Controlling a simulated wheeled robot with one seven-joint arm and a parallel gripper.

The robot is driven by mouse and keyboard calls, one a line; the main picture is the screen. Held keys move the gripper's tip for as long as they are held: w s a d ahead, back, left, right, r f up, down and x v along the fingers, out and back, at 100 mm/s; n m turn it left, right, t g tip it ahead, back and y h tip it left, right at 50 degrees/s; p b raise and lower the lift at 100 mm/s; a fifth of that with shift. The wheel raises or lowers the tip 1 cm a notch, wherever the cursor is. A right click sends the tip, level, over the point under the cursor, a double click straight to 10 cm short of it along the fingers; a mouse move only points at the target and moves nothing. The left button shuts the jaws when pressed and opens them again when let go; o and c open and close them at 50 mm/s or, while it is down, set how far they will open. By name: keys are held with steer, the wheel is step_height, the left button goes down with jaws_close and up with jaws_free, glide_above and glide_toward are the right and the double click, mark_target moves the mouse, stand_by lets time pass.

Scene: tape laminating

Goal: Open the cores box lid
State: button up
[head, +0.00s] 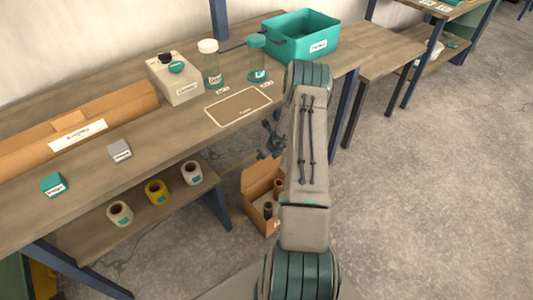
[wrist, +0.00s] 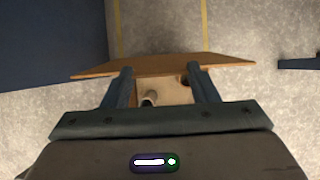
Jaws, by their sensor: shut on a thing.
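The cores box (head: 249,203) is an open-topped brown cardboard box on the floor beside the table, with dark and brown cores (head: 268,210) inside. My arm hides its right side. In the wrist view a brown cardboard lid panel (wrist: 160,65) stretches across the far ends of my fingers. My gripper (wrist: 160,82) is shut on the lid, with one finger at each side of the picture's middle. Below the panel, between the fingers, the box's pale inside and a core (wrist: 150,97) show. The exact contact on the lid is hard to see.
The wooden table (head: 190,140) carries a long cardboard carton (head: 40,150), a beige device (head: 175,85), two jars and a teal bin (head: 300,38). A lower shelf (head: 140,225) with tape rolls and a blue table leg (head: 212,200) are close left of the box. Concrete floor is free to the right.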

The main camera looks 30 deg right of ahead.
stand_by(0.4)
steer(key=o, duration=1.4)
steer(key=s+r+b, duration=0.1)
steer(key=s+r, duration=0.1)
steer(key=s, duration=0.5)
steer(key=s+d+r+b, duration=0.1)
steer(key=s+r, duration=0.1)
steer(key=s, duration=0.5)
steer(key=shift+s+d+r, duration=0.15)
steer(key=shift+d+r, duration=0.1)
steer(key=shift+d, duration=0.05)
